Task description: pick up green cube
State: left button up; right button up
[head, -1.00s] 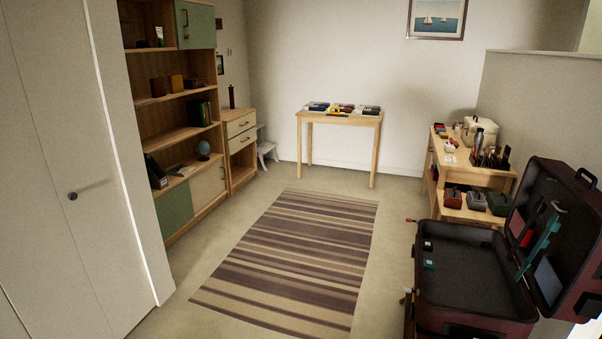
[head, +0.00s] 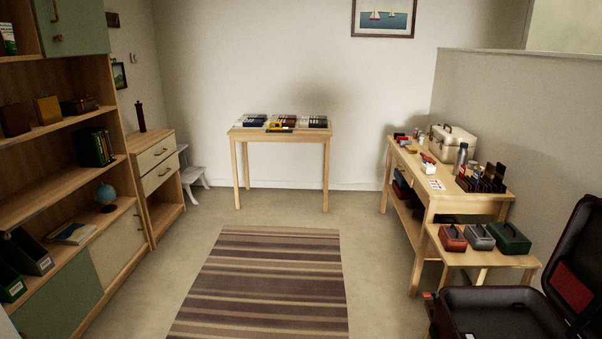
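I cannot make out a green cube for certain in the head view. A dark green box with a handle (head: 509,238) sits at the right end of a low table, beside a grey box (head: 479,237) and a red box (head: 452,238). The open suitcase (head: 500,311) is at the lower right, cut off by the picture's edge; the part of its inside that shows is dark. Neither of my grippers is in view.
A striped rug (head: 265,285) lies on open floor ahead. A small table (head: 281,134) with flat cases stands at the back wall. A shelf unit (head: 62,185) lines the left, and a long wooden table (head: 440,191) stands along the right wall.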

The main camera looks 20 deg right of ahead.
aim_at(509, 239)
jog(key=i+l+z, duration=0.1)
jog(key=i+z, duration=0.15)
jog(key=z, duration=0.15)
jog(key=i+z, duration=0.3)
jog(key=z, duration=0.15)
jog(key=i+z, duration=0.4)
jog(key=i+j+z, duration=0.15)
jog(key=z, duration=0.3)
jog(key=i+j+z, duration=0.25)
jog(key=z, duration=0.15)
jog(key=j+z, duration=0.15)
jog(key=z, duration=0.3)
jog(key=i+j+z, duration=0.1)
jog(key=j+z, duration=0.15)
jog(key=z, duration=0.2)
jog(key=j+z, duration=0.15)
jog(key=z, duration=0.25)
